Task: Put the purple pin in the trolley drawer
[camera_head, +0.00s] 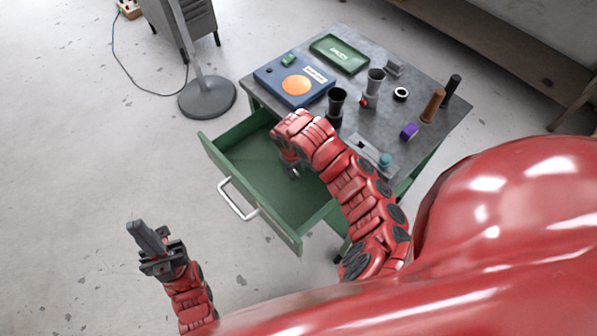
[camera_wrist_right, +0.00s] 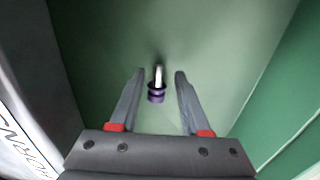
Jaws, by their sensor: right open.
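The purple pin (camera_wrist_right: 156,95), with a pale shaft and purple rings, is on the green drawer floor in the right wrist view, between the finger lines of my right gripper (camera_wrist_right: 160,76). My right gripper is open, with a gap on both sides of the pin. In the head view my right gripper (camera_head: 291,170) reaches down into the pulled-out green trolley drawer (camera_head: 252,208); my arm hides the pin there. My left gripper (camera_head: 147,240) is away from the trolley at the lower left; its finger opening is not clear.
The trolley top (camera_head: 385,118) holds a blue box with an orange disc (camera_head: 296,86), a green tray (camera_head: 339,53), dark cups (camera_head: 336,103), a purple block (camera_head: 409,131) and brown and black cylinders (camera_head: 433,104). A stand base (camera_head: 207,97) is at left.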

